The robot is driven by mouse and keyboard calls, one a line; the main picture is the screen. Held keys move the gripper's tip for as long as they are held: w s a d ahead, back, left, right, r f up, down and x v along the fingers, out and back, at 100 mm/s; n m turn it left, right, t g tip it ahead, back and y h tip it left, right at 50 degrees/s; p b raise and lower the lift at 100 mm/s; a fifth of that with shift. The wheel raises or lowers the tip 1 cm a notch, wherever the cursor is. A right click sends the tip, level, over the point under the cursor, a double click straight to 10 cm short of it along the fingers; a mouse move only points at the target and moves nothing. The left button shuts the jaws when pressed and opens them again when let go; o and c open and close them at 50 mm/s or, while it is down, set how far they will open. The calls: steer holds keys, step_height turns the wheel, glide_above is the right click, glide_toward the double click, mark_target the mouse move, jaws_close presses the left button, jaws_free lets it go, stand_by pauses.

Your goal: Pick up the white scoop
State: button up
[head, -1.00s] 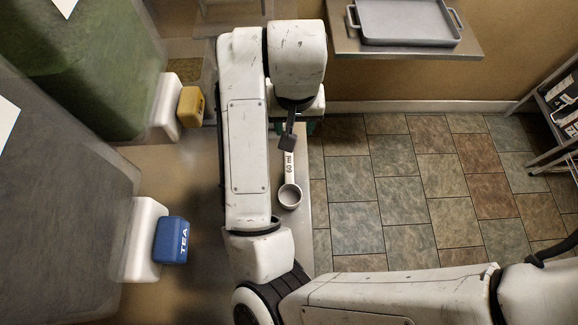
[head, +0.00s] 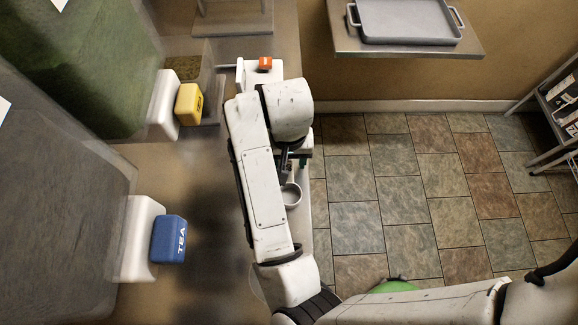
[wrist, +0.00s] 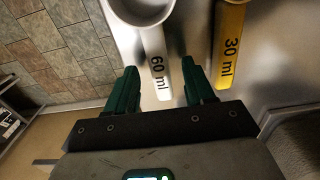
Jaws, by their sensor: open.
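The white scoop (wrist: 154,48), marked "60 ml" on its handle, lies on the metal counter. In the wrist view its handle lies between the two green fingers of my gripper (wrist: 160,85), and its cup is beyond the fingertips at the top edge. My gripper is open; whether the fingers are level with the handle I cannot tell. In the head view the scoop's cup (head: 291,195) shows just below my gripper (head: 290,168), while my arm hides most of the handle.
A yellow "30 ml" scoop (wrist: 229,45) lies close to the right of the white one in the wrist view. Bucket taps with a blue "TEA" block (head: 169,239) and a yellow block (head: 189,104) stand left. A grey tray (head: 405,42) rests on a shelf at the top.

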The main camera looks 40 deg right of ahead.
steer(key=shift+f, duration=0.65)
steer(key=shift+c, duration=0.5)
jaws_close()
